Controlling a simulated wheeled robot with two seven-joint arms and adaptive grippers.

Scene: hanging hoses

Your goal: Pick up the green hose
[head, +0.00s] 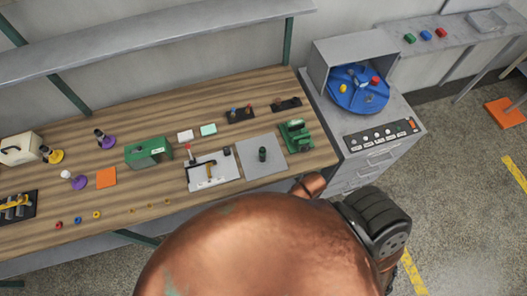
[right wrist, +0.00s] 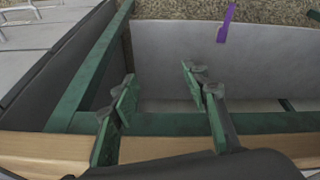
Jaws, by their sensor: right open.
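I see no green hose in either view. My right gripper (right wrist: 160,105) is open in the right wrist view, with dark fingers and green pads spread apart. Nothing shows between its pads. It is over the light wooden edge (right wrist: 45,150) of a bench, with green frame bars (right wrist: 92,72) and a pale panel (right wrist: 165,55) beyond. In the head view a large copper-coloured part of my arm covers the bottom middle, and no gripper shows there. My left gripper is in neither view.
A wooden workbench (head: 75,115) carries a green device (head: 148,151), a green machine (head: 296,136) and several small parts. A grey cabinet (head: 385,140) with a blue turntable (head: 345,95) stands right of it. The floor (head: 465,180) at right is mostly clear.

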